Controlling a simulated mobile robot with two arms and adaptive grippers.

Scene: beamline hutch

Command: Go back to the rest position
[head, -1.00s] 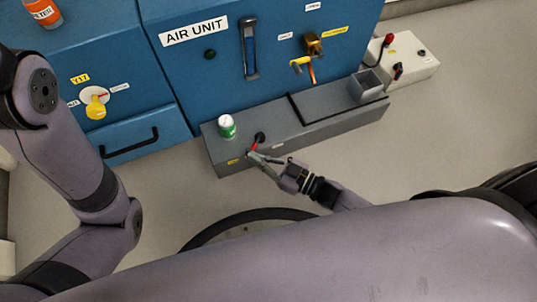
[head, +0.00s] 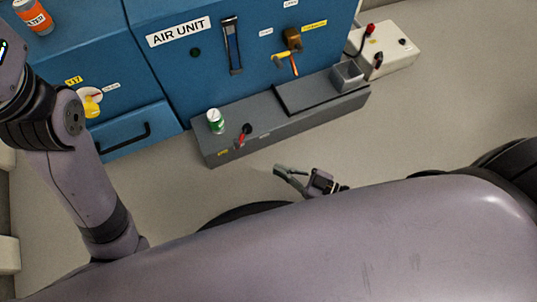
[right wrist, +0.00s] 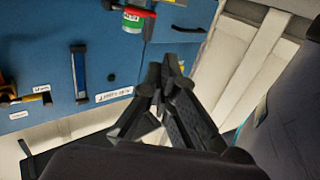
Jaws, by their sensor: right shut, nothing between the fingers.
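My right gripper (head: 277,172) is shut and empty. In the head view it hangs over the floor, apart from the grey console (head: 215,154) and its red lever (head: 241,138). In the right wrist view the shut right fingers (right wrist: 165,62) meet at their tips with nothing between them. My left arm (head: 75,190) comes in at the left of the head view; its gripper is outside the frame.
A green and white can (head: 215,121) stands on the console, left of the lever. Behind is the blue AIR UNIT cabinet (head: 178,75) with a yellow-handled valve (head: 281,57). A white box (head: 395,50) lies right. Floor (head: 430,120) is clear in front.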

